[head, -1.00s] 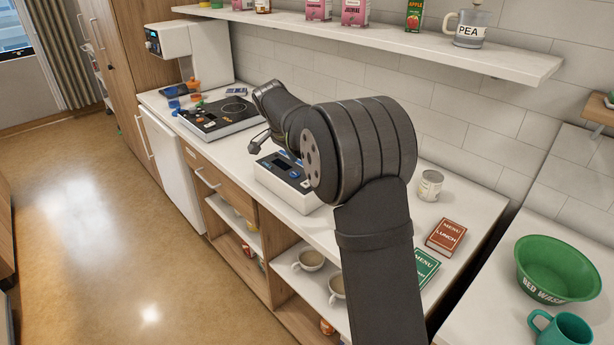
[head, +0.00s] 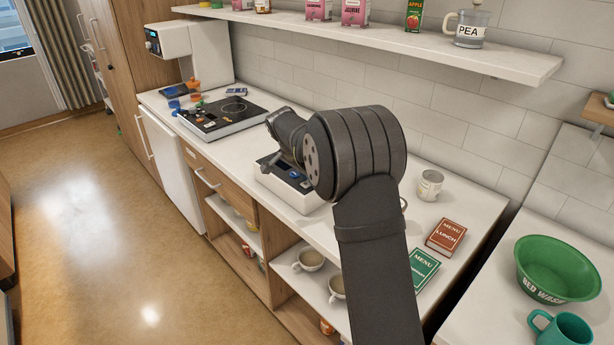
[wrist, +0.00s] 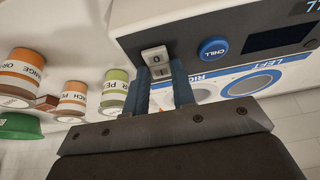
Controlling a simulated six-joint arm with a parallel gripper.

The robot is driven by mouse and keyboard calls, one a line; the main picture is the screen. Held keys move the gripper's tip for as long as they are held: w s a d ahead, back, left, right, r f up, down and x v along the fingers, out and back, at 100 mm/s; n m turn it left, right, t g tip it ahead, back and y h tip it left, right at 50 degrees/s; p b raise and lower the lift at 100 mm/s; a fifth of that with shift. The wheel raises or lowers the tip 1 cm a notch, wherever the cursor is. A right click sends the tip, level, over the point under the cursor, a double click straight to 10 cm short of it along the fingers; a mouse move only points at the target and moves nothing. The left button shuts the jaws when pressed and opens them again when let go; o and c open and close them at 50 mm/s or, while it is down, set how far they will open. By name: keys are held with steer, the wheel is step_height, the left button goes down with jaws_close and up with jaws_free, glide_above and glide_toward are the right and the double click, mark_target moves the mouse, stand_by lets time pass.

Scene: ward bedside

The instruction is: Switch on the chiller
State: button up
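The chiller (head: 287,197) is a white box with a dark top panel on the counter, partly hidden behind my arm in the head view. The wrist view shows its blue CHILL button (wrist: 213,49), a dark display (wrist: 278,38) and a white rocker switch (wrist: 155,55) marked 0 and I. Blue-ringed wells labelled LEFT and RIGHT lie beside the panel. My gripper (wrist: 160,76) has its two blue fingers apart, with their tips at the rocker's I end. I cannot tell whether they touch it. The CHILL button is to the right of the fingers.
A dark hob (head: 222,118) stands to the left of the chiller. A tin (head: 429,186), a red menu book (head: 446,236) and a green one (head: 422,268) lie to its right. A wall shelf (head: 390,42) runs above. Labelled jars (wrist: 72,98) show in the wrist view.

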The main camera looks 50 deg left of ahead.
mark_target(303, 185)
steer(key=shift+c, duration=0.6)
steer(key=shift+w+g, duration=0.3)
steer(key=shift+g, duration=0.2)
steer(key=shift+w+g, duration=0.15)
steer(key=shift+g, duration=0.75)
steer(key=o, duration=1)
steer(key=r, duration=0.5)
steer(key=s+r, duration=0.1)
steer(key=r, duration=0.5)
steer(key=s+r, duration=0.1)
steer(key=r, duration=0.5)
steer(key=shift+s+r, duration=0.15)
steer(key=shift+r, duration=0.05)
